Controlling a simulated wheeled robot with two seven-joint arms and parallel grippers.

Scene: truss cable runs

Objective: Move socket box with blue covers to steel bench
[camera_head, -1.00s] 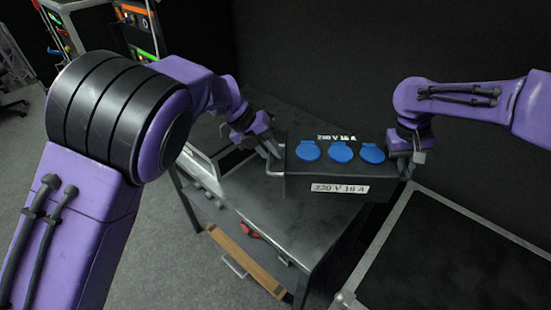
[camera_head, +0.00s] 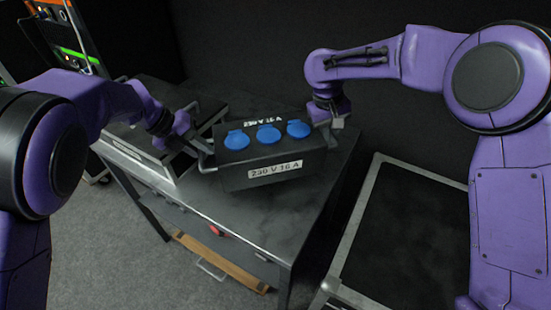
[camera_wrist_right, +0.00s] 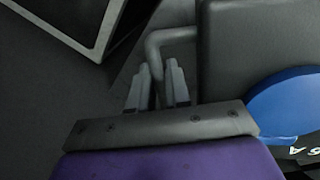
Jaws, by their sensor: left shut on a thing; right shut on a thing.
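The socket box (camera_head: 268,176) is dark grey with three round blue covers and "230 V 16 A" labels. In the head view it is at or just above the top of the steel bench (camera_head: 240,218); I cannot tell whether it touches. My left gripper (camera_head: 198,150) is shut on the handle at the box's left end. My right gripper (camera_head: 328,122) is shut on the handle at the right end. In the right wrist view, the fingers of my right gripper (camera_wrist_right: 158,88) close around the bent grey handle (camera_wrist_right: 168,40), beside the box's side and one blue cover (camera_wrist_right: 285,100).
A dark case with light edges (camera_head: 150,150) stands on the left part of the bench. A flight case with a metal rim (camera_head: 350,215) is at the right. The bench front is clear.

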